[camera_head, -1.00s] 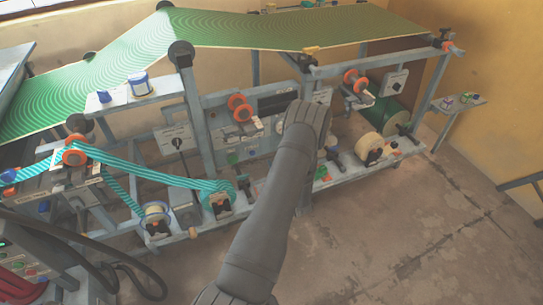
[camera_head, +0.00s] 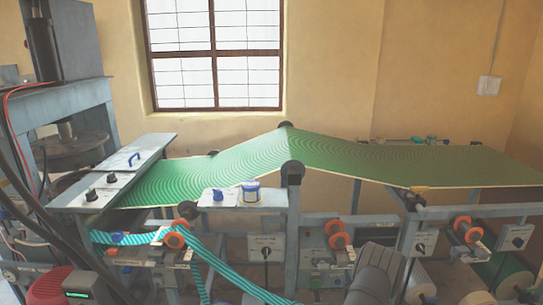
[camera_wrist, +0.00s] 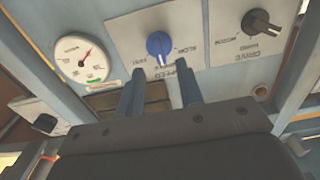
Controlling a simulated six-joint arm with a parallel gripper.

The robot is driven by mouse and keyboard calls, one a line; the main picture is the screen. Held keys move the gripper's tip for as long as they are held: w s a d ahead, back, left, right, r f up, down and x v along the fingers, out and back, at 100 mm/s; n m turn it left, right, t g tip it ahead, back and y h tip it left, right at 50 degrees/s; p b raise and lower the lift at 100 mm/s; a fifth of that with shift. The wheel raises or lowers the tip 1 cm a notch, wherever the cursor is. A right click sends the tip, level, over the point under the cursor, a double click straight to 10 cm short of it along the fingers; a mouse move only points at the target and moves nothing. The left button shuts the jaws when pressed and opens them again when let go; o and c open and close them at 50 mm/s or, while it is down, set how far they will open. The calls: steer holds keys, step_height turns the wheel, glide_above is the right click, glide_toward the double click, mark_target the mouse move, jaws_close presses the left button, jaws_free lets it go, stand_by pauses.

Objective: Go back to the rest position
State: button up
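My gripper (camera_wrist: 160,84) shows in the wrist view with its two fingers apart and nothing between them. Beyond the fingertips is a panel with a blue speed knob (camera_wrist: 159,45), a dark drive knob (camera_wrist: 262,22) and a round gauge (camera_wrist: 82,58) with a red needle. The fingers appear apart from the knobs. In the head view only a dark grey part of my arm (camera_head: 374,274) shows at the bottom edge; my gripper is not visible there.
The machine carries a long green patterned sheet (camera_head: 400,163) across its top. A striped teal belt (camera_head: 225,268) runs below at left. A press (camera_head: 75,150) stands at the far left. A window (camera_head: 215,55) is in the back wall. Frame posts flank the panel in the wrist view.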

steer(key=w, duration=0.4)
steer(key=shift+w, duration=0.2)
steer(key=shift+s, duration=0.1)
steer(key=s+m, duration=0.4)
steer(key=s, duration=1.4)
steer(key=w+m, duration=0.4)
steer(key=w, duration=0.6)
steer(key=shift+w+d+f, duration=0.25)
steer(key=shift+d+f, duration=0.1)
steer(key=shift+f, duration=0.1)
stand_by(1.0)
stand_by(2.3)
